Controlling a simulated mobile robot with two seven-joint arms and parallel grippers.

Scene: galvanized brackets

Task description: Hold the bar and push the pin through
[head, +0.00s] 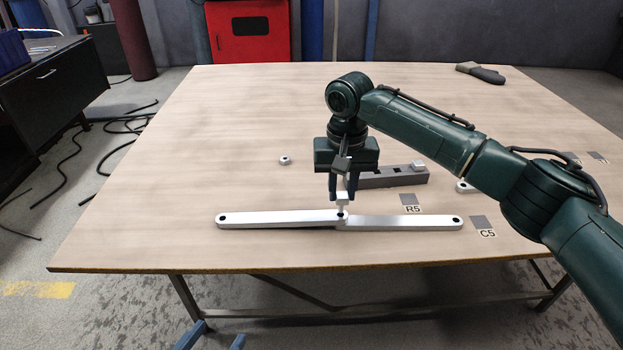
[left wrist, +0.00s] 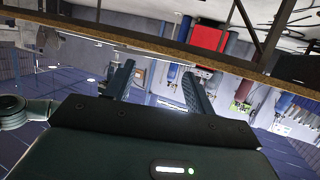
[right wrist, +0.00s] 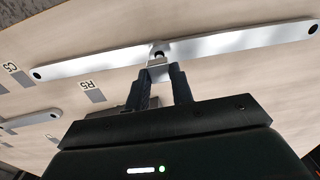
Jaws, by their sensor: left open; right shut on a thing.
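Two pale metal bars, the left bar (head: 275,218) and the right bar (head: 405,222), lie in line on the table with their inner ends meeting. Each has a dark hole at its outer end. My right gripper (head: 342,194) points down over the joint, shut on a small pale pin (head: 342,203). The pin (right wrist: 158,60) also shows between the fingers in the right wrist view, at the joint; how deep it sits I cannot tell. My left gripper (head: 213,338) is at the bottom edge, in front of the table and apart from the bars. It is open and empty in the left wrist view (left wrist: 158,88).
Behind the joint lies a grey slotted block (head: 400,179) with a pale piece (head: 418,166) on it. A small round part (head: 284,160) lies left of it, and another pale part (head: 466,186) lies right. Gloves (head: 481,72) lie far back. The table's left side is clear.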

